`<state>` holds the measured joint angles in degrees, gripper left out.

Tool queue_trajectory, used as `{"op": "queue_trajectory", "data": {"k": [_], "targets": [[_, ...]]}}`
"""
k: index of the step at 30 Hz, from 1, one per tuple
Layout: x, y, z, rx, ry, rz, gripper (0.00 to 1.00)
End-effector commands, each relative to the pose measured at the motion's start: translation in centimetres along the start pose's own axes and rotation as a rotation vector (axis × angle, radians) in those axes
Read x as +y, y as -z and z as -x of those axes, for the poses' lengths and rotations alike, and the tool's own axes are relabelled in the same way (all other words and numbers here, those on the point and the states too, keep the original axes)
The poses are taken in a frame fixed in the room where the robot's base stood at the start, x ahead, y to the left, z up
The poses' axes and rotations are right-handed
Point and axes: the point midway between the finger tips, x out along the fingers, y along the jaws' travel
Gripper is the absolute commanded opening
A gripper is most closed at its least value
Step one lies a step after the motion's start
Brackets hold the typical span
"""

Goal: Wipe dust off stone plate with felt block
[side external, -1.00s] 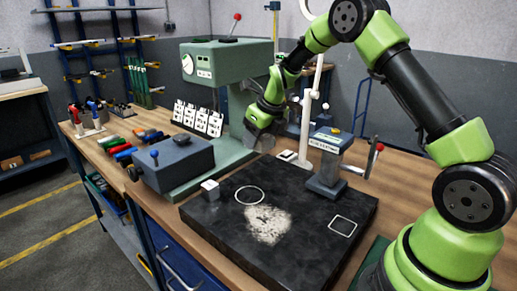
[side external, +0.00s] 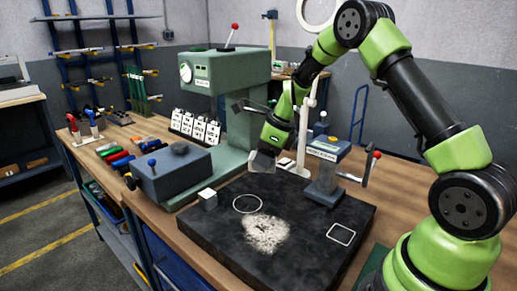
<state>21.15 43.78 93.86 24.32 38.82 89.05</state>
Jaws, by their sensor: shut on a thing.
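The black stone plate (side external: 318,205) lies on the bench, with a pale patch of dust (side external: 266,234) near its middle. A white circle outline (side external: 247,204) and a white square outline (side external: 341,234) are marked on it. My gripper (side external: 263,158) points down above the plate's far edge, behind the dust. It is shut on a pale grey block, seemingly the felt block (side external: 262,163); the fingers partly hide it, and its exact shape is hard to make out. The block appears apart from the dust.
A small white cube (side external: 208,199) sits at the plate's left edge. A grey-blue stand with a red-knobbed lever (side external: 325,170) stands at the back right. A green machine (side external: 226,75) rises behind, with a grey box (side external: 172,175) at left. The plate's front is clear.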

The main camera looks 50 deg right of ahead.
Motion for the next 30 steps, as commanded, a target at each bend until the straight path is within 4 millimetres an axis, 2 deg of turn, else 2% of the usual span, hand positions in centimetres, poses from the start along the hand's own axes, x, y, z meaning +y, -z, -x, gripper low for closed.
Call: {"op": "queue_trajectory", "data": {"k": [9,13,20,30], "targets": [[4.2,1.8,0.1,0.002,-0.259,0.622,0.34],[5.4,2.2,0.3,0.003,-0.334,0.804,0.34],[6.1,2.7,-0.2,0.003,-0.378,0.909,0.34],[6.1,3.8,-3.0,0.003,-0.376,0.907,0.34]]}}
